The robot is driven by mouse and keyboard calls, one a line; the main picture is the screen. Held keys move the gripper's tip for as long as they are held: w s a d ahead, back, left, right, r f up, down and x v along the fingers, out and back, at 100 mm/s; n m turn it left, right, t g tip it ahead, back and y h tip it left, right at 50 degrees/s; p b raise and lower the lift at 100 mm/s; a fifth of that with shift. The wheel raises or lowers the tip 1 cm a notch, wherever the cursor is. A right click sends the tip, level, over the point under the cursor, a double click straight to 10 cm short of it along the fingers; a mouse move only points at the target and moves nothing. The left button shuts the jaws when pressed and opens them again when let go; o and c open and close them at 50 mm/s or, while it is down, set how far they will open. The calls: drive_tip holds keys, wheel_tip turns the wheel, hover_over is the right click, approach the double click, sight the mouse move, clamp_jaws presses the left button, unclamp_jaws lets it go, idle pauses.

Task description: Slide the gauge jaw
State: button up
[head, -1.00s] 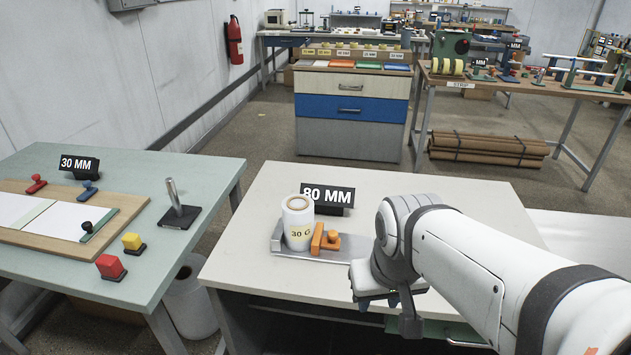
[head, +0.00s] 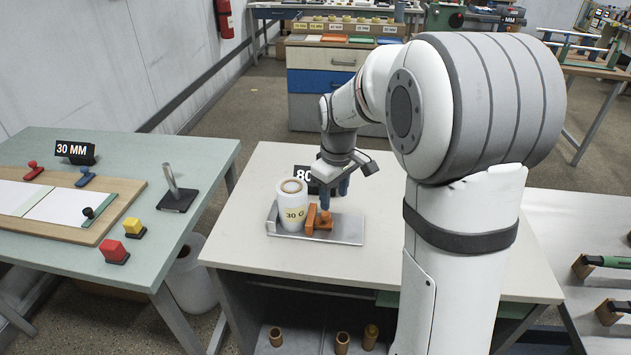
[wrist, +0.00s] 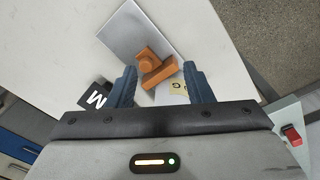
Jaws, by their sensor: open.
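My gripper (head: 334,192) is open and points down just above the knob.
A black "80 MM" sign (head: 303,178) stands behind the gauge, partly hidden by my gripper. The white table (head: 260,265) is clear in front of the gauge. A green table (head: 60,145) with stamps and a board stands at left.

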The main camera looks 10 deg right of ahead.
sight(320, 219)
drive_tip(key=w+f, duration=0.1)
drive_tip(key=w, duration=0.1)
drive_tip(key=w+f+n, duration=0.1)
drive_tip(key=w, duration=0.1)
drive_tip(key=w+f+n+p, duration=0.1)
drive_tip(key=w, duration=0.1)
drive_tip(key=shift+w+a+f+g, duration=0.2)
drive_tip(key=shift+w+f+g, duration=0.1)
drive_tip(key=shift+f, duration=0.1)
drive_tip(key=shift+w+f+n, duration=0.1)
drive_tip(key=shift+f+n, duration=0.2)
wheel_tip(320, 219, down, 7)
drive_tip(key=shift+f+p, duration=0.15)
drive_tip(key=shift+p, duration=0.35)
clamp_jaws()
